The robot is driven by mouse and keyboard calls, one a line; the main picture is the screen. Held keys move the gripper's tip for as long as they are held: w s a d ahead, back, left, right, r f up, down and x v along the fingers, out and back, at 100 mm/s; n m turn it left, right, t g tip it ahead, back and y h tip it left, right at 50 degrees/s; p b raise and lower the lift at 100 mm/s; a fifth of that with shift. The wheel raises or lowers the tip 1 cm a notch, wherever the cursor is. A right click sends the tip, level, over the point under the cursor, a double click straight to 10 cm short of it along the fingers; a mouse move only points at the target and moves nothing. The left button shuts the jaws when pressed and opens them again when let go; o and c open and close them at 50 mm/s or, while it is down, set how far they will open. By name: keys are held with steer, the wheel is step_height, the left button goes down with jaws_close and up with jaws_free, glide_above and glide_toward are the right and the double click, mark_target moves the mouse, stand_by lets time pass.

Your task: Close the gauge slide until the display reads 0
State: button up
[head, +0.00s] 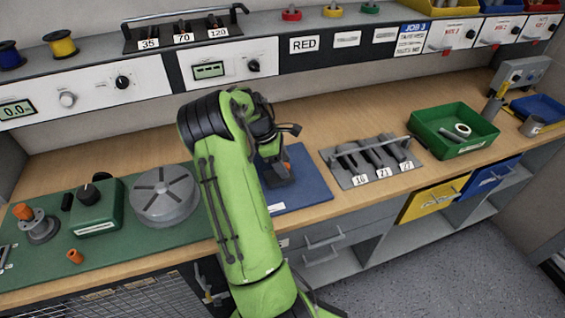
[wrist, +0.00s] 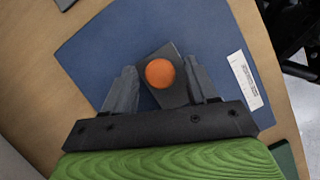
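A dark block with an orange round top (wrist: 160,73) is on the blue mat (wrist: 105,50). I take it to be part of the gauge, but no slide rail can be made out. My gripper (wrist: 162,80) is over the mat with one finger on each side of the block. A gap shows at the left finger; the right finger is very close to the block, and contact cannot be told. In the head view my arm partly covers the mat (head: 312,190). A display (head: 16,112) at the far left seems to read 0.0; another display (head: 208,70) is too small to read.
A rack of tools (head: 350,180) labelled with numbers stands right of the mat, with a green bin (head: 425,122) beyond. A round grey turntable (head: 163,205) and a green box (head: 97,215) stand to the left. Bare wood lies behind the mat.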

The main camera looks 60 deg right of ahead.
mark_target(266, 179)
jaws_close()
steer(key=w+a+p, duration=0.2)
steer(key=w+a, duration=0.2)
steer(key=shift+w+a+r, duration=0.15)
steer(key=shift+w+a, duration=0.15)
steer(key=shift+w, duration=0.1)
steer(key=shift+w+a, duration=0.2)
steer(key=shift+o, duration=0.5)
jaws_free()
steer(key=p+v, duration=0.4)
steer(key=v, duration=1.1)
steer(key=shift+r, duration=0.25)
steer(key=shift+w+a, duration=0.1)
